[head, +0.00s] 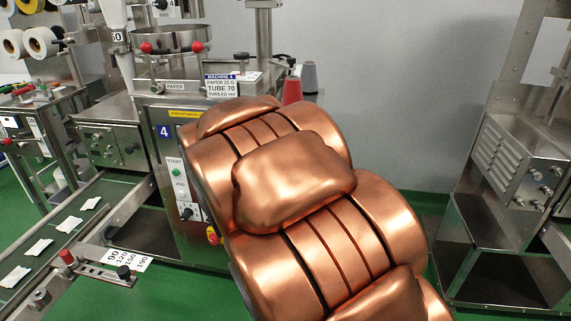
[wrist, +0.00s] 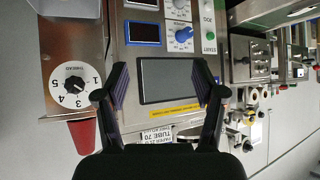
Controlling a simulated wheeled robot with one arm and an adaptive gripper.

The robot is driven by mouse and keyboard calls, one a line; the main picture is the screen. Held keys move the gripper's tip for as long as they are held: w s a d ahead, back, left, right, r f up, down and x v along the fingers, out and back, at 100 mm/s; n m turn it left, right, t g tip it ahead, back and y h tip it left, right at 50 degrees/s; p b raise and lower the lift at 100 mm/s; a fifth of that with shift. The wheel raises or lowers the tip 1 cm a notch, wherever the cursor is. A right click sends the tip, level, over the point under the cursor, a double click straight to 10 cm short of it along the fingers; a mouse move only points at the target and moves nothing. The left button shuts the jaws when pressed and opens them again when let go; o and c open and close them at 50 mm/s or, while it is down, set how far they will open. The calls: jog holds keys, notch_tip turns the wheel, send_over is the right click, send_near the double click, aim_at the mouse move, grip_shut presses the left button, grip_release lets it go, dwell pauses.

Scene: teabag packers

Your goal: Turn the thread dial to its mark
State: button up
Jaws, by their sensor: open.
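The thread dial (wrist: 74,85) is a white numbered disc with a black knob, labelled THREAD, at the left of the wrist view on a steel panel. The knob's exact pointer direction is too small to tell. My gripper (wrist: 160,82) is open and empty, its two dark fingers spread in front of a dark screen (wrist: 168,80). The dial lies to the left of the fingers, apart from them. In the head view my copper arm covers the gripper and much of machine 4 (head: 172,130); the dial does not show there.
A red thread cone (wrist: 82,134) is beside the dial; it also shows in the head view (head: 292,91) near a grey cone (head: 309,76). A blue knob (wrist: 183,37) is above the screen. A sign (head: 221,84) reads TUBE 70, THREAD red. A conveyor (head: 70,225) carries teabags at left.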

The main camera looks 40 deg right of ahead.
jog(key=shift+w+d+f+m+t+h+b, duration=0.2)
jog(key=shift+w+d+m+h+b, duration=0.95)
jog(key=shift+d, duration=3.25)
jog(key=shift+w+d+r+m+t+h+b, duration=0.1)
jog(key=shift+w+d+t+h+b, duration=0.35)
jog(key=shift+d+h+b, duration=2.75)
jog(key=shift+w+d+f+m+t+h+p, duration=0.2)
jog(key=shift+w+d+m+h, duration=0.65)
jog(key=shift+d, duration=4.8)
jog(key=shift+w+r, duration=0.15)
jog(key=c, duration=1.1)
jog(key=shift+c, duration=0.2)
